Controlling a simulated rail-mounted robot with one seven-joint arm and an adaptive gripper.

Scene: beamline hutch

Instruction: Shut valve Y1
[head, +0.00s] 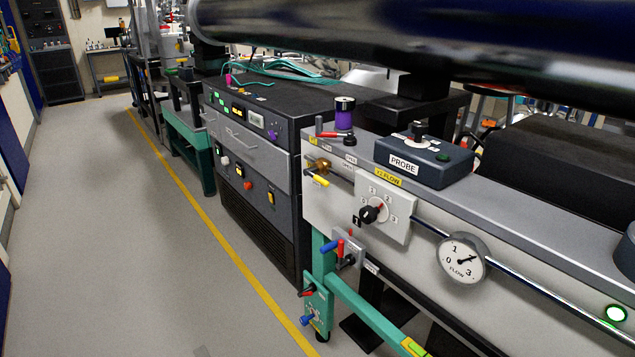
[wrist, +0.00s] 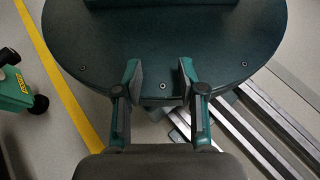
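In the head view, a small brass valve (head: 319,164) with a yellow handle (head: 316,179) sits at the left end of the pale panel. The handle slants slightly down to the right. Small labels nearby are too small to read surely. To its right, a white dial plate (head: 392,206) with a black knob (head: 374,212) carries a yellow label (head: 389,177) that seems to read "Y1 FLOW". A round flow gauge (head: 461,258) has its needle near 2. My gripper (wrist: 161,88) is open and empty in the wrist view, over a dark green surface, and outside the head view.
A red-handled lever (head: 329,135), a purple-banded container (head: 344,114) and a PROBE box (head: 424,161) stand on the bench top. Blue and red levers (head: 334,247) sit below the panel. A metal pipe (head: 530,290) runs along its front. The aisle floor (head: 110,240) is clear.

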